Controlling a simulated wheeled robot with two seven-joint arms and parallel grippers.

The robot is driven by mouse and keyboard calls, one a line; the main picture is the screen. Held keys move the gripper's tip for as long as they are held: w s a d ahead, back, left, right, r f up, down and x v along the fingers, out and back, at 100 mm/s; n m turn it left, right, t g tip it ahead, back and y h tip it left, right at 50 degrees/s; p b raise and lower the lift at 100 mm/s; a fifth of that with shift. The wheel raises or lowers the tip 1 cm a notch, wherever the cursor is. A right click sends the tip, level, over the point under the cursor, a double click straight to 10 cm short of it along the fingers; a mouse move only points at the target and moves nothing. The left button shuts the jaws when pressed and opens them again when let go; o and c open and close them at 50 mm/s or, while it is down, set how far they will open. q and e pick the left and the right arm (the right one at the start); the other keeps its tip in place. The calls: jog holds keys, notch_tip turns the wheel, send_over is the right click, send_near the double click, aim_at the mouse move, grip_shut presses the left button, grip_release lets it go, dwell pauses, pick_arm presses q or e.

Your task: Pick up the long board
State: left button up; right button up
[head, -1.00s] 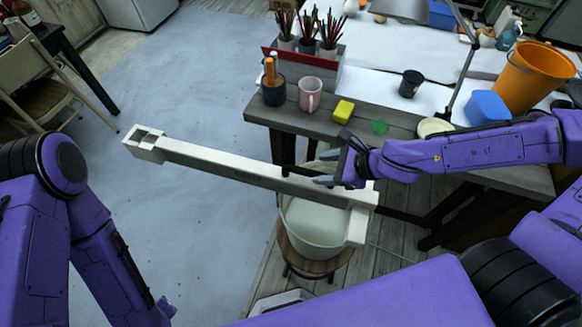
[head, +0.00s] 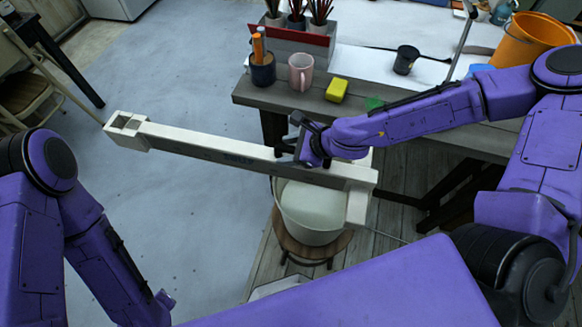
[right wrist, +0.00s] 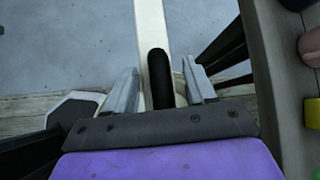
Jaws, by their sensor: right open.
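The long board (head: 215,152) is pale, with a square open block at its far left end and a crosspiece at its right end. It lies slanted across a white bucket (head: 312,222) on a round wooden stool. My right gripper (head: 290,148) is at the board, right of its middle. In the right wrist view the board (right wrist: 152,28) runs away between the two parted fingers of my right gripper (right wrist: 160,88). A dark rounded part hides some of the board there. Whether the fingers touch it I cannot tell. My left arm is at the left; its gripper is not in view.
A grey table (head: 300,102) stands behind the board, holding a pink mug (head: 301,72), a dark pen cup (head: 262,70), a yellow sponge (head: 337,90), a black cup (head: 405,60) and an orange bucket (head: 530,40). A chair (head: 35,90) stands far left. The floor left of the board is open.

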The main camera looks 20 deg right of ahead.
grip_shut()
jog(key=shift+r, duration=0.15)
jog(key=shift+r, duration=0.1)
